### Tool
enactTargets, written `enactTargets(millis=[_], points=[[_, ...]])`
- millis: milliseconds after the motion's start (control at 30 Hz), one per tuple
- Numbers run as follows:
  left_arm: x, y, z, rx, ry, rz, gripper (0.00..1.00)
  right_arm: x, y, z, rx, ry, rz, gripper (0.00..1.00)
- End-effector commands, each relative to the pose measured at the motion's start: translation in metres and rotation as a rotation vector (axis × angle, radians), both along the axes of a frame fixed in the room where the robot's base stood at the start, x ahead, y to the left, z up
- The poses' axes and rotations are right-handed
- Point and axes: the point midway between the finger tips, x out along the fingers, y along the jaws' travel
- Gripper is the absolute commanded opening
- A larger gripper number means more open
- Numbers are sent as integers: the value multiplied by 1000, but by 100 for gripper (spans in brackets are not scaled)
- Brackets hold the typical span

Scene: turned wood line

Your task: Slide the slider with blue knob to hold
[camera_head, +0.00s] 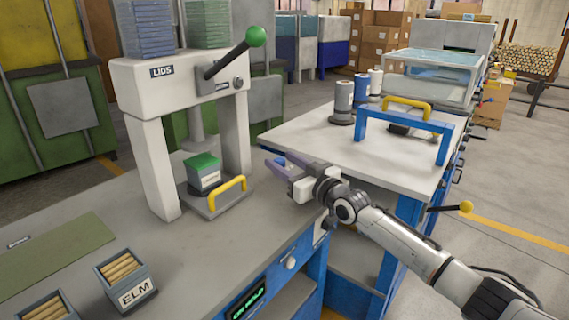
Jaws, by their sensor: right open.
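My right gripper (276,160) reaches in from the lower right over the bench's right edge, with its two purple-grey fingers apart. A small blue part (281,161), which looks like the blue knob, shows between the fingers. I cannot tell whether the fingers touch it. The slider's track and its marks are hidden behind the gripper. A small display (248,301) on the blue front of the bench shows green letters that seem to read ON HOLD. My left gripper is not in view.
A white press marked LIDS (160,72) with a green-knobbed lever (256,37) stands left of the gripper. A yellow handle (227,196) is at its base. An ELM box (136,293) stands at lower left. A second table (345,150) has a blue frame (405,120).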

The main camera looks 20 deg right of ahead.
Motion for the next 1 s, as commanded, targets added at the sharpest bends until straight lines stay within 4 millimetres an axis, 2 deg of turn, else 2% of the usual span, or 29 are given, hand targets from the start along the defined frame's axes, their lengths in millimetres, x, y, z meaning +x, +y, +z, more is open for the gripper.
enactTargets(millis=[233, 433, 700, 1000], points=[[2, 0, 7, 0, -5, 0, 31, -16, -3, 0, 2, 1, 1, 44], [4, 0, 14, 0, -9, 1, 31, -50, -12, -1, -1, 3, 1, 44], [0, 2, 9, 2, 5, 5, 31, -89, -22, -1, 0, 2, 0, 44], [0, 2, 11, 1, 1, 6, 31, -100, -24, 0, 0, 0, 1, 44]])
